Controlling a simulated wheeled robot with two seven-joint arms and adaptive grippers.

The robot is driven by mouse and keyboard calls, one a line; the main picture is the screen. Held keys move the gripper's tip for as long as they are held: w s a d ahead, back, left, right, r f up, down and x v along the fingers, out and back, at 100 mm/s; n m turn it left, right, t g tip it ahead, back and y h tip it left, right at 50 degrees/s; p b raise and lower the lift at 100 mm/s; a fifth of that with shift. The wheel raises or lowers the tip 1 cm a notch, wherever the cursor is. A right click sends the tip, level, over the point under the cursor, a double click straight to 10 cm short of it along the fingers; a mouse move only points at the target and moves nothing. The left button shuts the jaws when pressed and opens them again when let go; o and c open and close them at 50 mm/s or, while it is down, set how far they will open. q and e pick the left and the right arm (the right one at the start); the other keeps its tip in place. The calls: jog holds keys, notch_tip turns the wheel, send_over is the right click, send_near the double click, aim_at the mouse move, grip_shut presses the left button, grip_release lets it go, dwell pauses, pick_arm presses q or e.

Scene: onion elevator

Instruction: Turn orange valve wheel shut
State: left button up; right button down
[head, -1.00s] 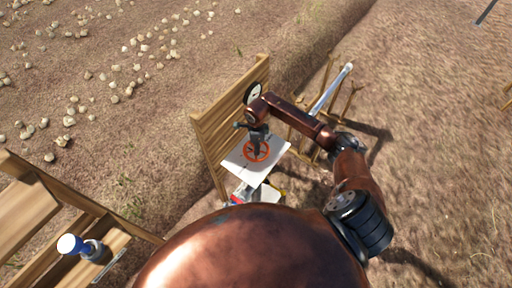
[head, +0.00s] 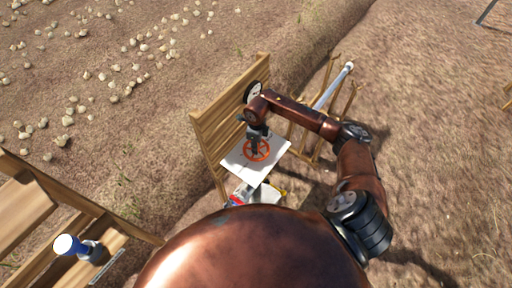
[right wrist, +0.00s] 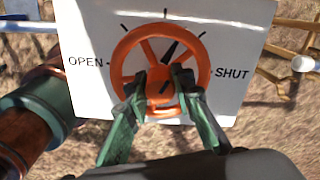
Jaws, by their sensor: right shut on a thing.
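The orange valve wheel (right wrist: 127,50) is mounted on a white panel (right wrist: 232,40) with black lettering, OPEN at left and SHUT at right. It also shows in the head view (head: 268,149) on the tilted panel by a wooden slatted board. A black pointer (right wrist: 170,50) at the wheel points up and right, between the top mark and SHUT. My right gripper (right wrist: 162,82) has its green-sided fingers closed on the middle part of the wheel. In the head view the same gripper (head: 256,147) reaches down onto the wheel. My left gripper is not in view.
The wooden slatted board (head: 218,125) stands behind the panel and carries a round gauge (head: 252,91). A wooden rack with a pale pipe (head: 333,86) is to the right. A wooden frame with a blue-and-white object (head: 68,245) is at lower left. Open soil lies right.

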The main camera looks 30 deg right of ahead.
jog(key=m, duration=0.6)
jog(key=shift+m+b, duration=0.3)
jog(key=shift+b, duration=0.05)
jog(key=m, duration=0.3)
jog(key=shift+d, duration=0.1)
jog(key=shift+m, duration=1.7)
jog(key=shift+w, duration=0.1)
jog(key=c, duration=1.9)
grip_release()
jog(key=shift+c, duration=0.2)
jog(key=shift+r, duration=0.1)
